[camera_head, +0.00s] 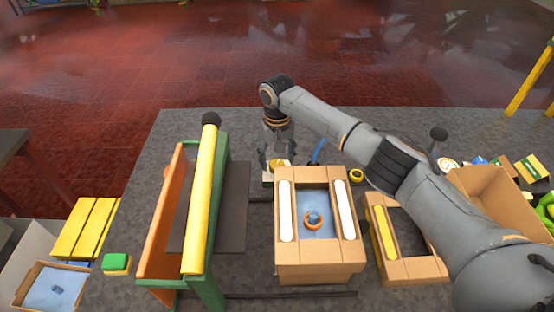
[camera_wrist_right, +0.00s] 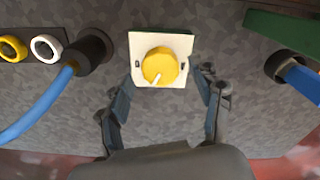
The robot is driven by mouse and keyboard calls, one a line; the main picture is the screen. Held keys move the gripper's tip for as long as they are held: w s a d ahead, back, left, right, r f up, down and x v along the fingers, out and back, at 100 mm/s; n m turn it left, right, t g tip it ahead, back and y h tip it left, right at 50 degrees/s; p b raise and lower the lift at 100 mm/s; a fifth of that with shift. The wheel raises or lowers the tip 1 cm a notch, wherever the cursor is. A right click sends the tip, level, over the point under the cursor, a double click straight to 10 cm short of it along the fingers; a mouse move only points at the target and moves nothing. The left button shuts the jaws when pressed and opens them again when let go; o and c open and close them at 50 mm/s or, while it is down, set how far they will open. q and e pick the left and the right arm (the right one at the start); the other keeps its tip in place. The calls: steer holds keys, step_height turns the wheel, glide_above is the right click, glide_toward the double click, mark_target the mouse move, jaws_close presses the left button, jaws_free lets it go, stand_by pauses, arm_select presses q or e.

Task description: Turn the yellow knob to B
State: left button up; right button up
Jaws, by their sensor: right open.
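The yellow knob (camera_wrist_right: 160,66) sits on a white square plate (camera_wrist_right: 184,42) in the right wrist view. A white pointer line on the knob points to the lower left of that picture. Small dark marks show on the plate left and right of the knob; I cannot read them as letters. My right gripper (camera_wrist_right: 167,92) is open, with one finger on each side of the plate's lower part, and nothing is between the fingers. In the head view the right gripper (camera_head: 276,160) hangs over the knob (camera_head: 277,163), which is partly hidden. My left gripper is not in view.
A cardboard box with white strips (camera_head: 283,212) stands just in front of the knob. A green and orange frame with a yellow bar (camera_head: 200,200) stands to the left. Blue cables (camera_wrist_right: 45,108) lie beside the plate. A yellow ring (camera_head: 356,176) is to the right.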

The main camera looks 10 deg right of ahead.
steer(key=shift+f, duration=0.95)
steer(key=c, duration=1.1)
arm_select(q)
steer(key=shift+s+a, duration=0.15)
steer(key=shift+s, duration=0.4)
arm_select(e)
steer(key=shift+c, duration=0.2)
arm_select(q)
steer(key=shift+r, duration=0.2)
arm_select(e)
steer(key=shift+n, duration=0.4)
steer(key=n+p, duration=0.1)
steer(key=n, duration=0.2)
steer(key=shift+a+n, duration=0.1)
steer(key=shift+n, duration=0.2)
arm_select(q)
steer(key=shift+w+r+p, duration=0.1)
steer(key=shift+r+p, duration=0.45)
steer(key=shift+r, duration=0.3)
arm_select(e)
steer(key=n, duration=0.5)
steer(key=shift+n, duration=0.4)
